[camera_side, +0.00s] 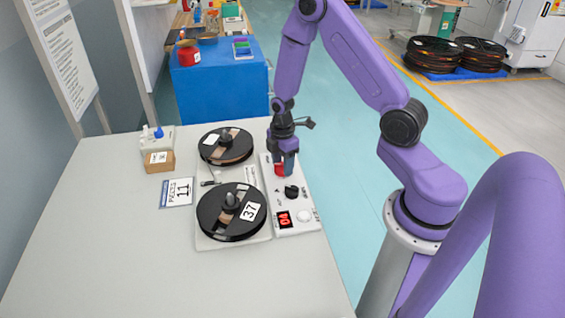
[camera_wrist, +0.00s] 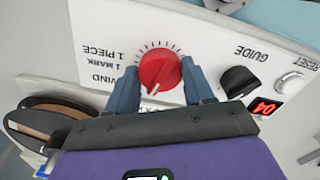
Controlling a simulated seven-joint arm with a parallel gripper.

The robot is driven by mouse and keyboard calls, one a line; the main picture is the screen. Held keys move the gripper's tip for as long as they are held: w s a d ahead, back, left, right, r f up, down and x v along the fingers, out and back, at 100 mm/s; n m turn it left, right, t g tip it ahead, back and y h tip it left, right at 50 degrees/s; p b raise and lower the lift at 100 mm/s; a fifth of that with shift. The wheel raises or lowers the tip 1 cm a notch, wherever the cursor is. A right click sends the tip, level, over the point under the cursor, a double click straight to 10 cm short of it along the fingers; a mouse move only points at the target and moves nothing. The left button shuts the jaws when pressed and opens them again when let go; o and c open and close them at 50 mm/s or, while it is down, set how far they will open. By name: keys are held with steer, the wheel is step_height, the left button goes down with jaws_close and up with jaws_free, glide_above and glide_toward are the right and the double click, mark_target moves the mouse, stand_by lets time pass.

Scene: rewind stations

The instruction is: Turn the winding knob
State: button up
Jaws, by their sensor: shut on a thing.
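The red winding knob (camera_wrist: 159,67) sits on the white control panel (camera_wrist: 100,22), inside a ring of tick marks, with upside-down lettering "WIND" and "1 MARK 1 PIECE" beside it. In the side view the red knob (camera_side: 279,170) shows partly behind my fingers. My gripper (camera_wrist: 161,80) is shut on the red knob, one blue-grey finger at each side of it. In the side view my gripper (camera_side: 286,165) points down at the far part of the panel.
A black GUIDE knob (camera_side: 291,191), a red display (camera_side: 285,219) reading 04 and a white RESET button (camera_side: 304,215) lie nearer on the panel. Two black reels, a far one (camera_side: 226,146) and a near one (camera_side: 231,212), stand left of it. The table's front is clear.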

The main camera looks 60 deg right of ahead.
steer(key=m, duration=0.5)
steer(key=shift+m, duration=0.3)
steer(key=m, duration=0.5)
steer(key=shift+a, duration=0.1)
steer(key=m, duration=0.5)
steer(key=shift+m, duration=2.6)
steer(key=o, duration=1)
steer(key=shift+o, duration=0.2)
steer(key=shift+r, duration=0.1)
